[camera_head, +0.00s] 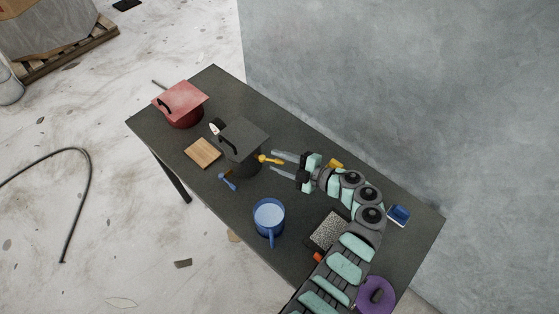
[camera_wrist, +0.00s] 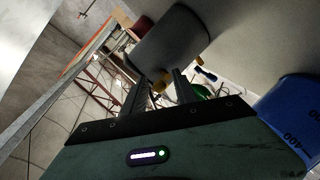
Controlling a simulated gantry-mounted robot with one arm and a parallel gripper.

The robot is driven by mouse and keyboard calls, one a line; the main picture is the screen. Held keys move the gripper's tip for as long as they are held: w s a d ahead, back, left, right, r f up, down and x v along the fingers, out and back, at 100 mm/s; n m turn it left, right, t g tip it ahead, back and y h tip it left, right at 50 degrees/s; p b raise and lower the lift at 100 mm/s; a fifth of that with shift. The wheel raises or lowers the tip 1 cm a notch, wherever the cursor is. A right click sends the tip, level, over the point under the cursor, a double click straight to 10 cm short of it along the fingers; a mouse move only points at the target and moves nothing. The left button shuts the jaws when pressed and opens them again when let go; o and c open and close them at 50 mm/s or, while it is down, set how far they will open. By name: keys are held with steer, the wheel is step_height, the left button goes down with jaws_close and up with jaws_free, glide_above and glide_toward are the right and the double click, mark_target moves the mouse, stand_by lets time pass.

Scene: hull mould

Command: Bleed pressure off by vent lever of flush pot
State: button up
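A dark grey pot (camera_head: 243,140) with a square lid and black handle stands mid-table. A yellow lever (camera_head: 268,160) sticks out of its right side. My gripper (camera_head: 272,162) is level with the lever, its two fingers apart with the lever's outer end seemingly between them. A red pot (camera_head: 184,105) with a similar lid stands further back left.
A blue mug (camera_head: 268,217), small blue item (camera_head: 228,181) and wooden board (camera_head: 202,153) lie near the front edge. A speckled plate (camera_head: 328,231), blue box (camera_head: 398,215) and purple round item (camera_head: 376,297) lie around my arm. A grey wall (camera_head: 420,90) stands behind the table.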

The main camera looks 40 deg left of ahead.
jaws_close()
steer(key=shift+f, duration=0.1)
stand_by(0.3)
